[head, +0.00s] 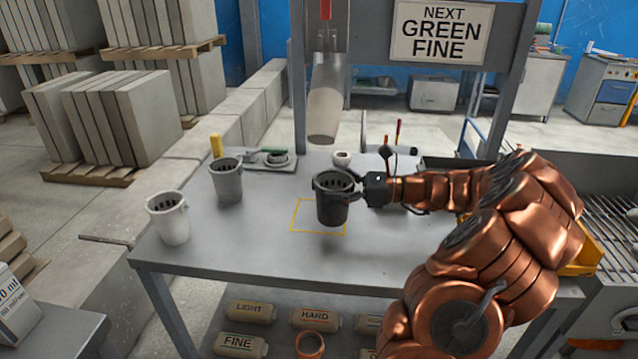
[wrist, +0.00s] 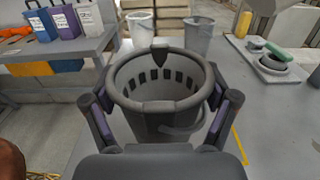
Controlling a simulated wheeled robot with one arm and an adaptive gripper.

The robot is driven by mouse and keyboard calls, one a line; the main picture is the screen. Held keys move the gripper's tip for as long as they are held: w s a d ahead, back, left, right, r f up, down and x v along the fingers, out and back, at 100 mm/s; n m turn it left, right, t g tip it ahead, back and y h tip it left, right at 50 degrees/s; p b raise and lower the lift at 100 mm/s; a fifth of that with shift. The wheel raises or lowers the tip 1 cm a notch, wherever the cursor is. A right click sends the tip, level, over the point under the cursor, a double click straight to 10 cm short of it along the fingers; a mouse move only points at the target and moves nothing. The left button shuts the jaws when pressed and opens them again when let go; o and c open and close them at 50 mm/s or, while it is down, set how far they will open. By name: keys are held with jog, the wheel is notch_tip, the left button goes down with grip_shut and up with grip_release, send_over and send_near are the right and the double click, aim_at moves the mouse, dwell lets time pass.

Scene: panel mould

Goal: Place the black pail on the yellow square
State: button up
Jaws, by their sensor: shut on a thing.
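The black pail (head: 332,208) is in my gripper (head: 350,187), at the right part of the yellow square (head: 293,217) on the grey table. It is upright, and I cannot tell for sure whether its base touches the table. In the wrist view, the fingers of my gripper (wrist: 160,112) are shut on both sides of the pail (wrist: 158,125), just below its rim. A yellow line of the square (wrist: 239,147) shows to the right of the pail there. The pail hides part of the square's right side in the head view.
A white pail (head: 168,220) and a grey pail (head: 228,182) stand on the left of the table (head: 232,250). A chute (head: 326,100) hangs above the table's back. A tray with a scale-like item (head: 275,160) lies at the back. The table's front is clear.

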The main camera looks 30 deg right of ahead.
jog(key=shift+w+d+f+p, duration=0.25)
jog(key=shift+w+f, duration=0.45)
jog(key=shift+w, duration=0.45)
jog(key=shift+w+d+f+p, duration=0.15)
jog(key=shift+w+f+p, duration=0.15)
jog(key=shift+w+f, duration=0.65)
jog(key=shift+w+d+f+p, duration=0.25)
jog(key=shift+w+f, duration=0.2)
jog(key=shift+w, duration=0.95)
jog(key=shift+f, duration=0.15)
jog(key=o, duration=1.3)
jog(key=shift+o, duration=0.2)
jog(key=shift+r, duration=0.2)
jog(key=b+v, duration=0.1)
jog(key=v, duration=1.1)
